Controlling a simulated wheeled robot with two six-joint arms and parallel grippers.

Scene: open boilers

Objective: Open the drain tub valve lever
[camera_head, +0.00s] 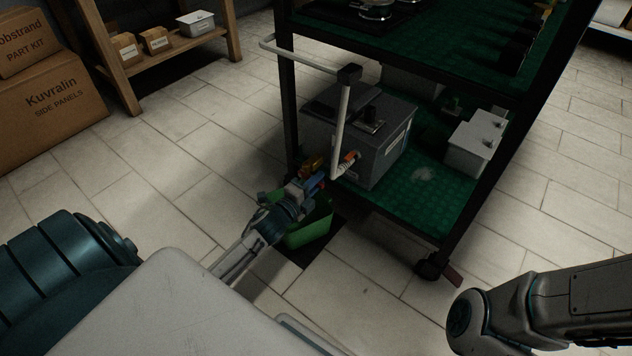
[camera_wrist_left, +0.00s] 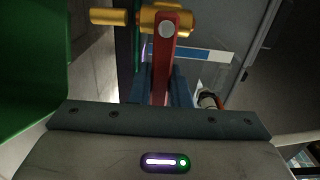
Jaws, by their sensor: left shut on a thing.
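The valve lever (camera_wrist_left: 165,58) is a red bar in the left wrist view, running from a pivot near the top down between the blue fingers. The brass valve (camera_wrist_left: 115,17) is behind its upper end, and also shows in the head view (camera_head: 312,165) at the grey tub's lower front corner. My left gripper (camera_head: 314,183) reaches the valve in the head view; its fingers (camera_wrist_left: 160,88) are shut on the lower part of the lever. The grey tub (camera_head: 388,152) stands on the cart's lower shelf. My right gripper is out of view; only part of that arm shows.
A green bin (camera_head: 310,233) stands below the valve, close to my left gripper; it fills the left wrist view's left side (camera_wrist_left: 28,65). The cart's dark post (camera_head: 289,100) and white handle (camera_head: 341,125) are near. A white box (camera_head: 474,143) sits on the lower shelf.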

